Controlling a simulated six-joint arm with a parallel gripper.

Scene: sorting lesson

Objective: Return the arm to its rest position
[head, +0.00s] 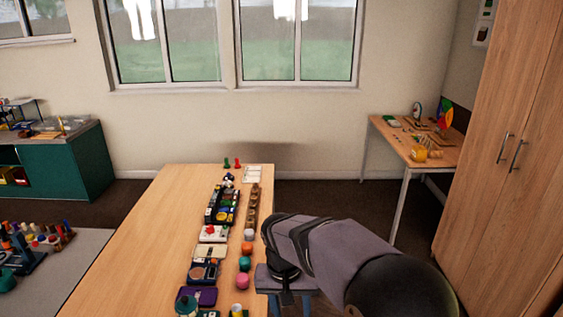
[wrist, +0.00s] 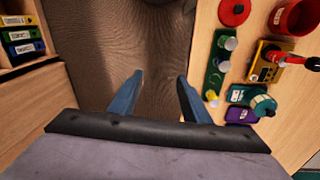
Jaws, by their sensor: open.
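My gripper (wrist: 160,88) shows in the wrist view with its two blue fingers spread apart and nothing between them. Below the fingers is brown floor. In the head view my gripper (head: 287,300) hangs off the right edge of the wooden table (head: 130,240), near its front end, and the lower part is cut off by the frame. My grey arm reaches to it from the lower right. The gripper is not touching anything that I can see.
A row of small items, including a pink ball (head: 242,281) and a purple box (head: 204,295), lies along the table's right side. In the wrist view a red cup (wrist: 296,17) stands on the table. A wooden cabinet (head: 505,170) is at right. The table's left half is bare.

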